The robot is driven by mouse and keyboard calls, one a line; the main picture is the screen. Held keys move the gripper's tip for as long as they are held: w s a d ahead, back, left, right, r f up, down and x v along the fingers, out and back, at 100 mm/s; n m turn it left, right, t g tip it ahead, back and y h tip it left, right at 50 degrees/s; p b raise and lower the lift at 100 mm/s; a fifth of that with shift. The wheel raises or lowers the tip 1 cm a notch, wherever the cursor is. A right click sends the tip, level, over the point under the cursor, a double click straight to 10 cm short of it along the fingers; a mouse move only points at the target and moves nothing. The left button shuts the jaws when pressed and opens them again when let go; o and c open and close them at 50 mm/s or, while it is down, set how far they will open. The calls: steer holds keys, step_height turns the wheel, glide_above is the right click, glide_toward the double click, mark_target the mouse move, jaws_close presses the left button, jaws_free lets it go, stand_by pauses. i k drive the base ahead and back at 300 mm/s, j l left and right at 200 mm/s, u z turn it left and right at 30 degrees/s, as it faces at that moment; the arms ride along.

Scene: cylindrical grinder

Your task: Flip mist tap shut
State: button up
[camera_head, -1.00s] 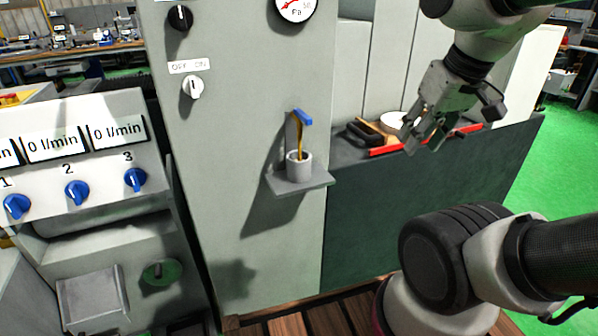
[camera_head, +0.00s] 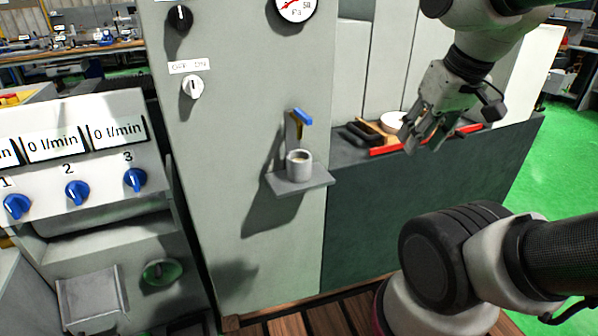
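A small tap with a blue lever (camera_head: 303,117) sticks out from the grey machine panel, right of centre. I see no label naming it the mist tap. A grey cup (camera_head: 299,165) stands upright below it on a small shelf, with pale content inside. Only a short yellow-brown bit shows under the spout, and no stream reaches the cup. My gripper (camera_head: 422,142) hangs to the right of the tap, well apart from it, with its fingers spread and nothing between them.
The small shelf (camera_head: 318,180) juts from the panel.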

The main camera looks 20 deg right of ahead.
mark_target(306, 120)
steer(key=i+l, duration=0.15)
steer(key=l, duration=0.25)
steer(key=i+l, duration=0.15)
steer(key=l, duration=0.25)
steer(key=i+l+u, duration=0.1)
steer(key=l, duration=0.3)
steer(key=i+l, duration=0.2)
steer(key=l, duration=0.25)
steer(key=l+u, duration=0.1)
steer(key=u, duration=0.3)
steer(key=l+u, duration=0.1)
steer(key=u, duration=0.25)
steer(key=l+u, duration=0.15)
steer(key=u, duration=0.25)
steer(key=k+j+z, duration=0.45)
steer(key=j, duration=0.15)
